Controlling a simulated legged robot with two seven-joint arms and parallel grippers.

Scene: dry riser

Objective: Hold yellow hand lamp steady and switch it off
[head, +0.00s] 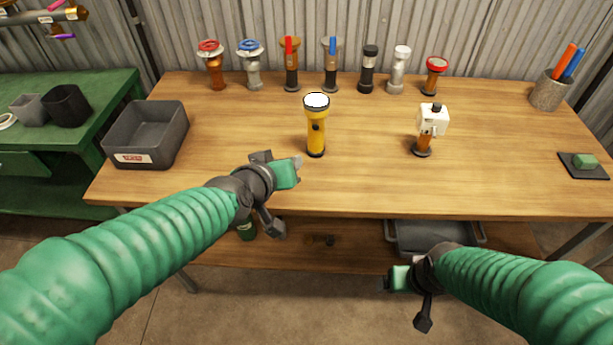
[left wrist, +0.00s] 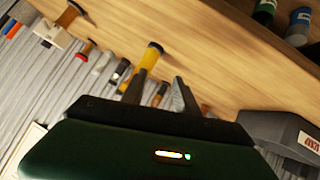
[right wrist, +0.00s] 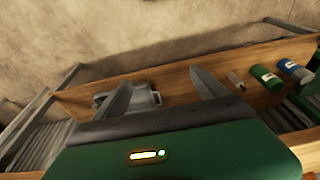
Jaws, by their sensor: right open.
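The yellow hand lamp (head: 316,135) stands upright on the wooden bench, its white lens facing up and a dark switch on its front. I cannot tell whether it is lit. It also shows in the left wrist view (left wrist: 150,60), beyond the fingers. My left gripper (head: 297,166) is at the bench's front edge, left of and nearer than the lamp, not touching it. In the left wrist view its fingers are apart and empty. My right gripper (head: 389,284) is low in front of the bench, open and empty; its spread fingers show in the right wrist view (right wrist: 160,92).
A grey bin (head: 146,137) stands at the bench's left. A white-headed device (head: 432,121) stands right of the lamp. Several valves and fittings line the back. A cup of pens (head: 550,92) and a green block on a dark pad (head: 583,167) are at right. The bench around the lamp is clear.

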